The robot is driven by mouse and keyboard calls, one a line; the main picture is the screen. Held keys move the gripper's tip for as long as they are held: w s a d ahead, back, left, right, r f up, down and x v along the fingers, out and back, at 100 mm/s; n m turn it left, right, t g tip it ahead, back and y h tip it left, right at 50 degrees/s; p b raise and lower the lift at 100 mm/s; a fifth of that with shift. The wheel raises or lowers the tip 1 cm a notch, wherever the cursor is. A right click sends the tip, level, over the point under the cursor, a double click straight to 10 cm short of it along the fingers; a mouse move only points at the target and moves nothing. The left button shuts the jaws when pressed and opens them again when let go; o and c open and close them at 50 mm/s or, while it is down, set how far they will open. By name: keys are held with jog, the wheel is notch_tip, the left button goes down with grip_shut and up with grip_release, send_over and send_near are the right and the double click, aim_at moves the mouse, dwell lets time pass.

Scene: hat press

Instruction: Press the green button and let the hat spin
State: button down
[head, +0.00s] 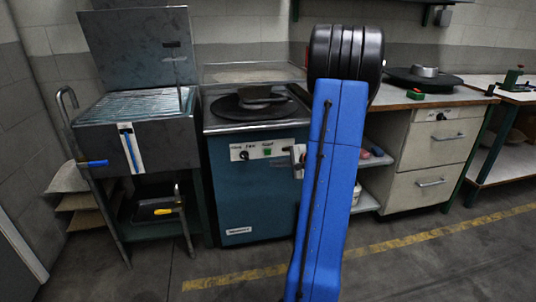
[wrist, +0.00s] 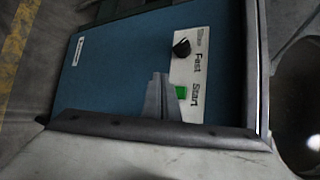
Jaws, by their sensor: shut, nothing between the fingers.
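The green button (head: 267,152) is on the white control panel (head: 255,148) at the front of the blue press (head: 240,190). It also shows in the wrist view (wrist: 181,92), beside the word Start, with the black knob (wrist: 181,47) above it. The dark hat (head: 258,93) rests on the round black plate (head: 262,106) on top of the press. My gripper (head: 294,155) is shut and empty, just right of the button in the head view. In the wrist view its fingertips (wrist: 159,82) appear just left of the button. I see no clear contact with the button.
A grey metal sink unit (head: 130,110) stands left of the press. A cabinet with drawers (head: 430,165) and a worktop holding another round black plate (head: 420,78) stand to the right. The floor in front, with a yellow line (head: 240,276), is clear.

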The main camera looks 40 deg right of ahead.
aim_at(268, 152)
jog(key=shift+w+d, duration=0.55)
jog(key=shift+w, duration=0.35)
jog(key=shift+w+d, duration=0.5)
jog(key=shift+w, duration=0.35)
jog(key=shift+w+d, duration=0.55)
jog(key=shift+w, duration=0.35)
jog(key=shift+w+d, duration=0.1)
jog(key=shift+w, duration=0.05)
jog(key=shift+w+d, duration=0.15)
jog(key=shift+w, duration=0.1)
